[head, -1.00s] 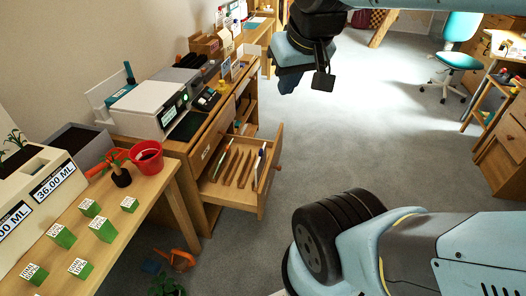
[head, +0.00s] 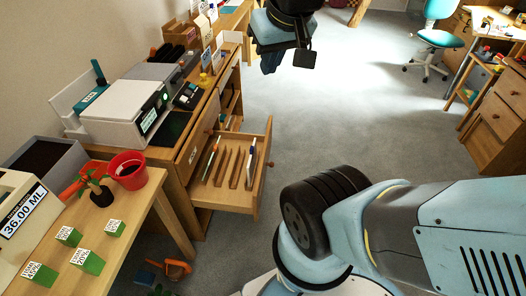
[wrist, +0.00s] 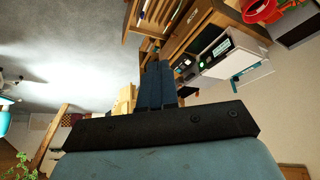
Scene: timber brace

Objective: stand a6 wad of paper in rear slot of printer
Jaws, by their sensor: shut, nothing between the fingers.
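The white printer (head: 122,112) with a lit front panel stands on the wooden desk at the left in the head view. A pale upright panel (head: 68,108) rises behind it. A teal part with a small label (head: 90,97) lies along its rear top, where I cannot make out the slot. The printer also shows, tilted, at the right in the wrist view (wrist: 213,55). I cannot pick out the A6 wad of paper. My gripper (head: 271,63) hangs in the air over the floor, right of the desk and apart from it. Its dark fingers (wrist: 157,78) are shut and empty.
An open drawer (head: 228,205) with pens and dividers juts from the desk. A red pot (head: 127,170), a plant and green labelled blocks (head: 86,262) occupy the nearer table. A teal chair (head: 438,38) stands at upper right. Grey floor is clear in the middle.

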